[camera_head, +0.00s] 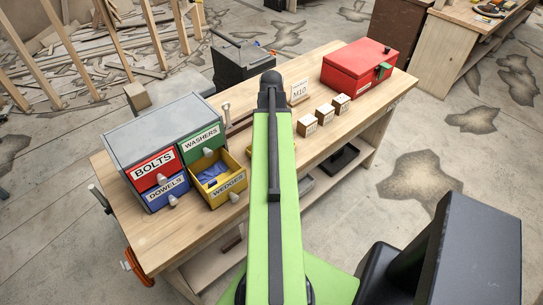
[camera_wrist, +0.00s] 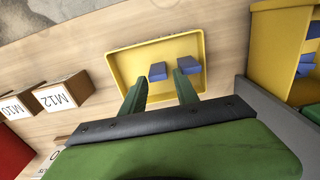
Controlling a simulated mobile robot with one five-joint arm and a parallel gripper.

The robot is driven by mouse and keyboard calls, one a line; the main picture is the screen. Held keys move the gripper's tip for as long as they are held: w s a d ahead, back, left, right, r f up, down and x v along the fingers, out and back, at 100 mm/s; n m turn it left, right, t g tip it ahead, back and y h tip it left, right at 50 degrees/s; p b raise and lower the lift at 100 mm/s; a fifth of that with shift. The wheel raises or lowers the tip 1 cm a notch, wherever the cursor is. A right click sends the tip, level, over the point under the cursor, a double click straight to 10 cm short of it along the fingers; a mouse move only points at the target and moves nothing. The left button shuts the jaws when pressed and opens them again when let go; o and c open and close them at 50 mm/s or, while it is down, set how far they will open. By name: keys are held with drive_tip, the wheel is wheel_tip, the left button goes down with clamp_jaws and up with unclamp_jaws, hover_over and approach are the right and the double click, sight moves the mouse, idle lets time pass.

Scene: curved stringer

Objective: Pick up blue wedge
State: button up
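In the wrist view, two blue wedges (camera_wrist: 158,71) and (camera_wrist: 189,65) lie apart in a shallow yellow tray (camera_wrist: 120,62) on the bench. My gripper (camera_wrist: 161,77) is open, its two green fingers apart and pointing at the tray's near side. The left wedge shows between the fingertips and a little beyond them; the right wedge shows just beyond the right fingertip. Nothing is held. More blue wedges (camera_wrist: 307,62) lie in the open yellow drawer marked WEDGES, at the right. That drawer (camera_head: 228,190) also shows in the head view, where my arm hides my gripper and most of the tray.
A drawer cabinet (camera_head: 155,130) marked BOLTS, WASHERS and DOWELS stands left of my arm on the wooden bench (camera_head: 190,232). Labelled wooden blocks (camera_head: 325,113) and a red box (camera_head: 358,68) stand to the right. Bare bench top lies around the tray.

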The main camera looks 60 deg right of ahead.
wheel_tip(320, 180, down, 6)
drive_tip(key=b, duration=0.5)
drive_tip(key=shift+d, duration=0.15)
drive_tip(key=shift+r, duration=0.1)
clamp_jaws()
